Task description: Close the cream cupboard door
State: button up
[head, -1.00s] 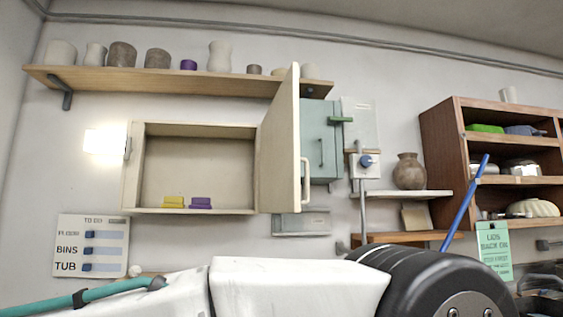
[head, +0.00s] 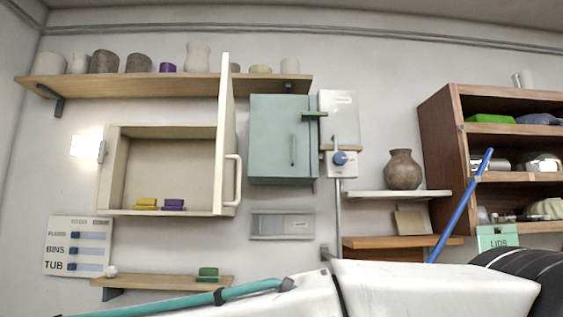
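The cream cupboard (head: 117,170) hangs on the wall at the left in the head view. Its cream door (head: 224,140) is hinged on the right side and stands wide open, jutting out towards me. A pale bar handle (head: 235,180) is on the door's face. Inside the cupboard are a yellow block (head: 146,203) and a purple block (head: 173,204). My gripper is not in view; only white links of my arm show along the bottom.
A shelf (head: 170,86) with several pots runs above the cupboard. A grey-green cabinet (head: 278,140) hangs right of the door. A small shelf (head: 165,282) is below. A brown shelf unit (head: 440,150) and slanted blue rod (head: 462,205) are at the right.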

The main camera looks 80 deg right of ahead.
aim_at(223, 203)
jog(key=z, duration=0.8)
jog(key=k, duration=0.85)
jog(key=z, duration=0.95)
